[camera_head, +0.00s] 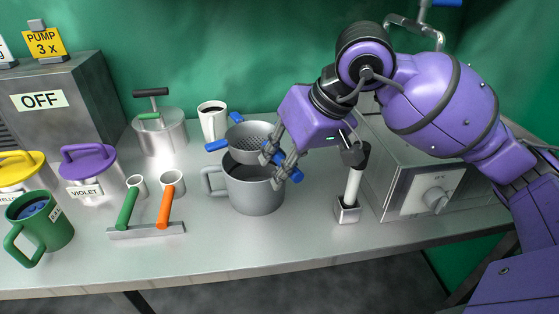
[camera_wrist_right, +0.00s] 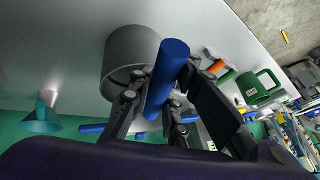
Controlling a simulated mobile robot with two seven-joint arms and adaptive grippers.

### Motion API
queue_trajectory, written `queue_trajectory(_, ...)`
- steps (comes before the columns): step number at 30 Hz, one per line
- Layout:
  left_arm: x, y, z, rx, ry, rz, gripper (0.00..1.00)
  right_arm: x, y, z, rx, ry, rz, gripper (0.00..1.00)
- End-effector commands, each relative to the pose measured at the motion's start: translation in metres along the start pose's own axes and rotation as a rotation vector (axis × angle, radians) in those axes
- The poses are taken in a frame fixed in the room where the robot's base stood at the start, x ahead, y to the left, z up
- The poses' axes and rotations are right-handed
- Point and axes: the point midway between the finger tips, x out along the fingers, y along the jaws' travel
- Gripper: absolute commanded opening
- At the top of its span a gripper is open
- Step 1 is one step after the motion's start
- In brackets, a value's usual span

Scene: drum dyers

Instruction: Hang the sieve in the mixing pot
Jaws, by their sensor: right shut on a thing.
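The grey mixing pot (camera_head: 257,194) stands upright on the bench, its handle pointing left in the head view. The sieve (camera_head: 246,131) is a grey perforated bowl with blue handles. In the head view it appears over the back part of the pot's mouth; whether it touches the rim I cannot tell. My right gripper (camera_head: 281,163) is shut on one blue sieve handle at the pot's right side. The wrist view shows this blue handle (camera_wrist_right: 165,82) between the fingers, with the pot (camera_wrist_right: 130,52) beside it. My left gripper is not in view.
A white mug (camera_head: 212,122) stands behind the pot. A rack with green and orange handles (camera_head: 147,231) is to the left, near lidded pots and a green mug (camera_head: 45,233). A white-handled tool in a holder (camera_head: 347,211) and a grey box with a knob (camera_head: 410,196) stand right.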

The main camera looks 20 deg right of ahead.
Motion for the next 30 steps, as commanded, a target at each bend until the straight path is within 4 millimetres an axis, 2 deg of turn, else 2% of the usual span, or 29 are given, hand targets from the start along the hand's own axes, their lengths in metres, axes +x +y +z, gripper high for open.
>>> queue_trajectory(21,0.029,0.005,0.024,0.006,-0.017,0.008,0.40,0.041,0.013,0.017,0.000,0.000,0.000,0.00)
queue_trajectory(30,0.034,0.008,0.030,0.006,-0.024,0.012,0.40,0.052,0.016,0.022,0.000,0.001,0.000,0.00)
